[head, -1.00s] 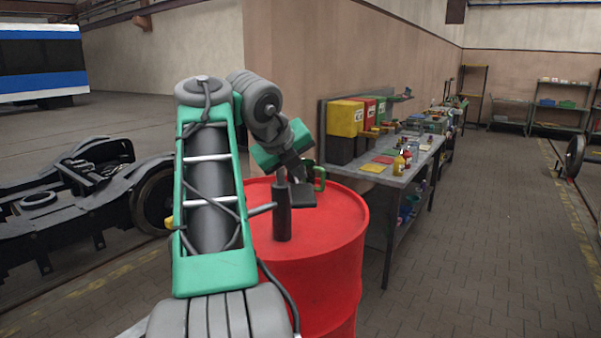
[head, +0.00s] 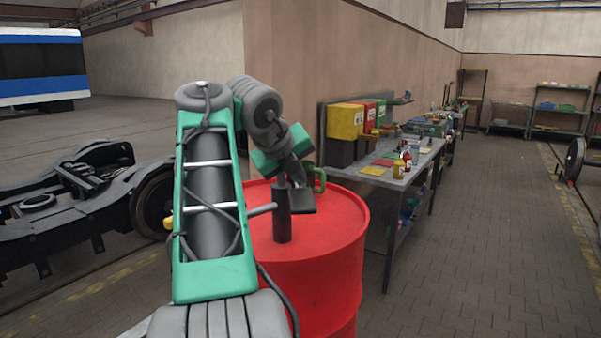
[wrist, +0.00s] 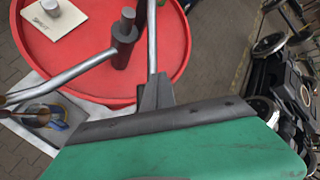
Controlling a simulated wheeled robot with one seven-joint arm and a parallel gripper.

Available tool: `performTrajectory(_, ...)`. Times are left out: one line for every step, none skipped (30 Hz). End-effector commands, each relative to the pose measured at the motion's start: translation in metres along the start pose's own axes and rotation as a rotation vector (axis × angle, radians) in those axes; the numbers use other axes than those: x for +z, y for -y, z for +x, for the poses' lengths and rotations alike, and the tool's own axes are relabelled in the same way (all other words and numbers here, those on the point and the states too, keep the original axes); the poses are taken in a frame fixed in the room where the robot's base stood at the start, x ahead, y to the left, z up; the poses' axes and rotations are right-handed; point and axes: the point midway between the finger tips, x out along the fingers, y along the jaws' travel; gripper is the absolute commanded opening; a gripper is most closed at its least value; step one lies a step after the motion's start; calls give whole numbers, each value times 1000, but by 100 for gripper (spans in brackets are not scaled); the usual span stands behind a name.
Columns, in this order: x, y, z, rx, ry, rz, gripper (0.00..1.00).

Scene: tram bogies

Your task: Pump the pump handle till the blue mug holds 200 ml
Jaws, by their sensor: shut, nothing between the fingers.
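A dark upright pump (head: 282,214) stands on the red drum (head: 318,262); it also shows in the wrist view (wrist: 122,40). One grey bar (wrist: 70,75) runs from the pump to the lower left. Another grey rod (wrist: 152,35) passes close to my finger; I cannot tell which is the pump handle. My gripper (head: 304,197) is shut and empty, just right of the pump. Its dark fingers show in the wrist view (wrist: 155,92). A blue patch (wrist: 60,125), perhaps the blue mug, lies at the lower left, partly hidden; its fill level cannot be read.
A note (wrist: 65,20) with a small grey cylinder (wrist: 51,7) on it lies on the drum. A workbench (head: 390,172) with coloured bins stands to the right behind the drum. A bogie (head: 80,205) stands at the left.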

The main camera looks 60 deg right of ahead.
Motion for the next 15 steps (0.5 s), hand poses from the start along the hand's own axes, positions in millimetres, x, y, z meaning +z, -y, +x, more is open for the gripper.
performTrajectory(-1,-1,1,0,-1,0,0)
performTrajectory(-1,-1,1,0,-1,0,0)
performTrajectory(-1,-1,2,0,-1,0,0)
performTrajectory(-1,-1,2,0,-1,0,0)
performTrajectory(-2,-2,2,0,-1,0,0)
performTrajectory(-2,-2,2,0,-1,0,0)
performTrajectory(-2,-2,3,0,-1,0,0)
performTrajectory(-2,-2,3,0,-1,0,0)
performTrajectory(-2,-2,3,0,-1,0,0)
performTrajectory(-3,-3,4,0,-1,0,0)
performTrajectory(-3,-3,4,0,-1,0,0)
performTrajectory(-3,-3,4,0,-1,0,0)
performTrajectory(-3,-3,4,0,-1,0,0)
performTrajectory(-3,-3,5,0,-1,0,0)
performTrajectory(-4,-4,5,0,-1,0,0)
